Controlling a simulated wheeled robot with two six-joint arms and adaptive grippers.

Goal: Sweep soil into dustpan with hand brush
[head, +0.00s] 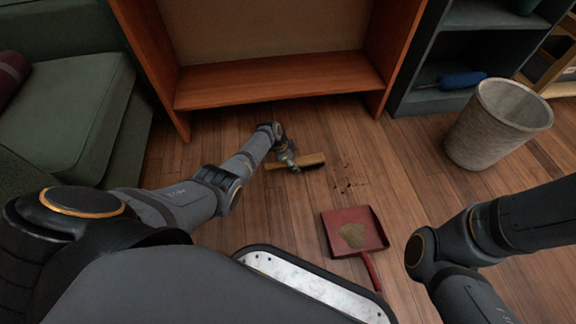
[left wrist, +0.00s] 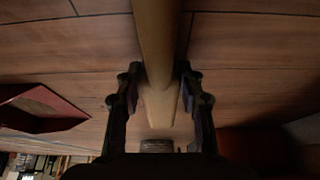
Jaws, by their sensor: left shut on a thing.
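A hand brush (head: 305,161) with a pale wooden handle is low at the wooden floor, left of the scattered soil. My left gripper (head: 287,156) is shut on it. In the left wrist view the brush (left wrist: 155,50) runs between the two fingers of my left gripper (left wrist: 158,95). Small dark bits of soil (head: 346,184) lie on the floor right of the brush. A red dustpan (head: 335,218) lies below the soil with a brownish patch in its pan; it also shows in the left wrist view (left wrist: 40,112). My right gripper is not visible; only its arm shows at right.
A wooden shelf unit (head: 270,84) stands behind the brush. A woven grey bin (head: 495,125) stands at the right by a dark shelf (head: 425,100) holding a blue object (head: 462,80). A green sofa (head: 70,110) fills the left.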

